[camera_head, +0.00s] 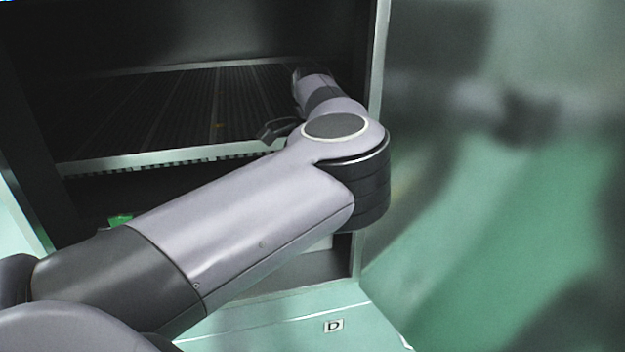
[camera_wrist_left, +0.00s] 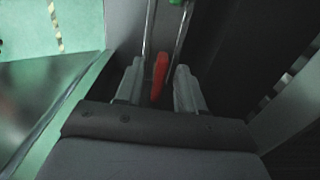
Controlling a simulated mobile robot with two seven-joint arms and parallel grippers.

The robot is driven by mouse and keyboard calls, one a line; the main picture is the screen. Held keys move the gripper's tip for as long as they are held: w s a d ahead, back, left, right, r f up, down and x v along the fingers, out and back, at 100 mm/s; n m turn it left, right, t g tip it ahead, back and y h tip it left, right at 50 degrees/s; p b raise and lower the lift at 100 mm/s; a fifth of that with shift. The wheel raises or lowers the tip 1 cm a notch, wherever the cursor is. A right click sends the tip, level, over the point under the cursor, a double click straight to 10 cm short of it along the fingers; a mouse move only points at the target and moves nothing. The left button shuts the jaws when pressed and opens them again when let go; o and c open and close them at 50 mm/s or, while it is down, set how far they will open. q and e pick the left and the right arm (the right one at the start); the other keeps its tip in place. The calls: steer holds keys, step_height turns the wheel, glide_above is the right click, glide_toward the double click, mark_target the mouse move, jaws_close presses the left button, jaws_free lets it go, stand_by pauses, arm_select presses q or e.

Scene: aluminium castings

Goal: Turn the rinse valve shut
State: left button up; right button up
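A red valve handle (camera_wrist_left: 159,76) shows in the left wrist view, in front of thin metal pipes (camera_wrist_left: 149,30). My left gripper (camera_wrist_left: 157,82) is open, with one finger on each side of the red handle. A gap shows between the handle and each finger. In the head view my left arm reaches into a dark cabinet, and its fingers and the valve cannot be made out there. My right gripper is in neither view.
The dark cabinet has a grated shelf (camera_head: 150,108) with a pale front edge. A large shiny metal panel (camera_head: 500,180) stands close on the right of my arm. A small green part (camera_wrist_left: 176,2) shows above the handle.

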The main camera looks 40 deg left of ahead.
arm_select(q)
steer(key=shift+c, duration=0.3)
jaws_close()
steer(key=m, duration=0.4)
steer(key=shift+w+a, duration=0.2)
steer(key=m, duration=0.5)
steer(key=shift+w, duration=0.2)
steer(key=m, duration=0.4)
steer(key=shift+w+m, duration=0.2)
steer(key=shift+m, duration=0.1)
steer(key=shift+w+d+m, duration=0.1)
steer(key=shift+w+m, duration=0.1)
steer(key=shift+m, duration=1.9)
